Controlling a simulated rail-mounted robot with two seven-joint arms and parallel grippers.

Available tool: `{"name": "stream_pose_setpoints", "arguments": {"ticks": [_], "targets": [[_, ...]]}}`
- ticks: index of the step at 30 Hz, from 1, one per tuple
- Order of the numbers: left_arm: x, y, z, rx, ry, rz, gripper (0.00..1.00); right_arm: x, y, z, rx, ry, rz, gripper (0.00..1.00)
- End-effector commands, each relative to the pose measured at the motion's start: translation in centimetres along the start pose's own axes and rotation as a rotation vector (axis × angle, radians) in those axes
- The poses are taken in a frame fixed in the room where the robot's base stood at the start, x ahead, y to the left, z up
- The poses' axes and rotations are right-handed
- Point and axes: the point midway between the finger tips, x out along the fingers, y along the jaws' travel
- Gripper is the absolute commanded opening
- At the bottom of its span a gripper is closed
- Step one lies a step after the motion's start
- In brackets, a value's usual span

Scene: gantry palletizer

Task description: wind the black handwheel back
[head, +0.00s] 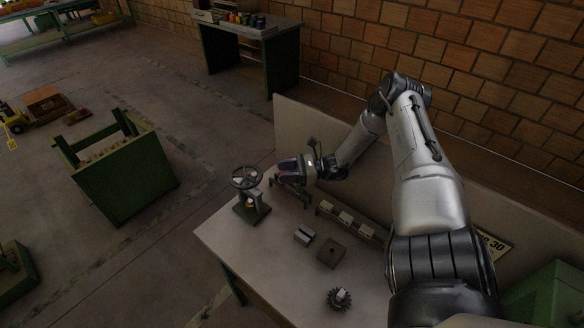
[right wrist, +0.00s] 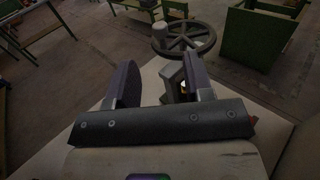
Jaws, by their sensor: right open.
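The black handwheel (head: 245,177) sits on a stand near the far left corner of the table, and it also shows in the right wrist view (right wrist: 184,38) with an upright knob on its rim. Its stand rests on a dark base plate (head: 251,212). My right gripper (head: 281,172) is just to the right of the wheel in the head view, with its fingers pointing toward it. In the right wrist view its two fingers (right wrist: 160,85) are spread apart with nothing gripped, and the wheel lies beyond the fingertips. My left gripper is in neither view.
The pale table (head: 225,234) also holds a small grey block (head: 304,236), a brown square block (head: 331,252), a gear (head: 339,299) and a rack of white pieces (head: 346,218). A panel (head: 300,132) stands along its back edge. A green crate (head: 119,173) stands on the floor to the left.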

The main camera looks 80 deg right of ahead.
Motion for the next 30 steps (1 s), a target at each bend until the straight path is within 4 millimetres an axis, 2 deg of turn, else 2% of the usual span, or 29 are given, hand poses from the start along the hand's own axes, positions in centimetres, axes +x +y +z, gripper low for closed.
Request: {"name": "stream_pose_setpoints", "arguments": {"ticks": [3,9,30], "targets": [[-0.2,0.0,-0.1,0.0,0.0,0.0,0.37,-1.2,0.0,0.0,0.0,0.002,0.0,0.47],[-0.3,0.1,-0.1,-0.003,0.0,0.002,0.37,-2.1,0.0,0.0,-0.001,0.001,0.001,0.47],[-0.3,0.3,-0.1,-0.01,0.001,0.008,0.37,-2.1,0.0,0.0,-0.003,0.0,0.001,0.47]]}}
